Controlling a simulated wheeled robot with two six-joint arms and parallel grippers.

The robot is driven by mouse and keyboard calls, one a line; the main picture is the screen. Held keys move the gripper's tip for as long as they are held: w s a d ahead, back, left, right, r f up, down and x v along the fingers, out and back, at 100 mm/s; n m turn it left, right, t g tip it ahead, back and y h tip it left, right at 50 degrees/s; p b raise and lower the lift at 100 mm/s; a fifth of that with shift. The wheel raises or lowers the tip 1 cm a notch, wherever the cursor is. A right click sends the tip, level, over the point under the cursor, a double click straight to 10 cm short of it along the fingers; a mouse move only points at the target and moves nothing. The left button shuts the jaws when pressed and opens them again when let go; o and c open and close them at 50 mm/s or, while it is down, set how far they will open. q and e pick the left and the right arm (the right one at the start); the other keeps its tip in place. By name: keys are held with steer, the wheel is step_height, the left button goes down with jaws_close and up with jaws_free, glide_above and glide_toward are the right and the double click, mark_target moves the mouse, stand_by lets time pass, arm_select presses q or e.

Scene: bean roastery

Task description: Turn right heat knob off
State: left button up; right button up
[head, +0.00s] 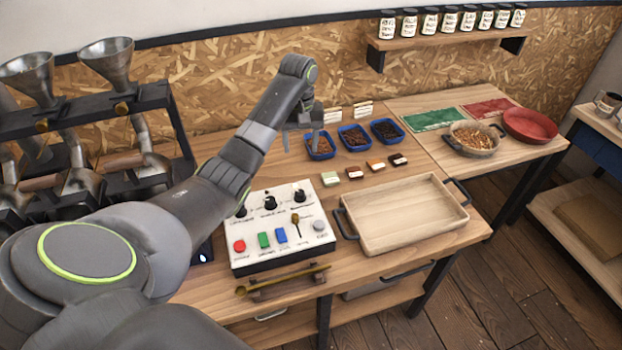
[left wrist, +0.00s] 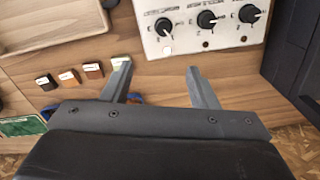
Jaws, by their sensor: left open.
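A white control panel (head: 262,252) sits on the wooden bench and carries a row of three black knobs. The rightmost knob in the head view (head: 298,195) appears on the left of the row in the left wrist view (left wrist: 163,27). The middle knob (head: 270,201) and the left knob (head: 241,211) are beside it. The labels are too small to read. My left gripper (head: 302,132) is open and empty, above the bench behind the panel. In the left wrist view its fingers (left wrist: 157,67) point toward the panel, apart from the knobs. My right gripper is not in view.
Blue trays of beans (head: 353,137) and small sample blocks (head: 354,173) are near my left gripper. A wooden tray (head: 400,215) stands right of the panel. A black rack with metal funnels (head: 108,62) is at the left. A brass rod (head: 283,279) lies at the front edge.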

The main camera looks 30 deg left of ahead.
arm_select(q)
steer(key=b, duration=0.7)
glide_above(300, 192)
step_height(300, 192, down, 8)
steer(key=shift+f, duration=0.25)
step_height(300, 192, down, 7)
steer(key=shift+r+p, duration=0.1)
steer(key=shift+p, duration=0.65)
steer(key=shift+f, duration=0.65)
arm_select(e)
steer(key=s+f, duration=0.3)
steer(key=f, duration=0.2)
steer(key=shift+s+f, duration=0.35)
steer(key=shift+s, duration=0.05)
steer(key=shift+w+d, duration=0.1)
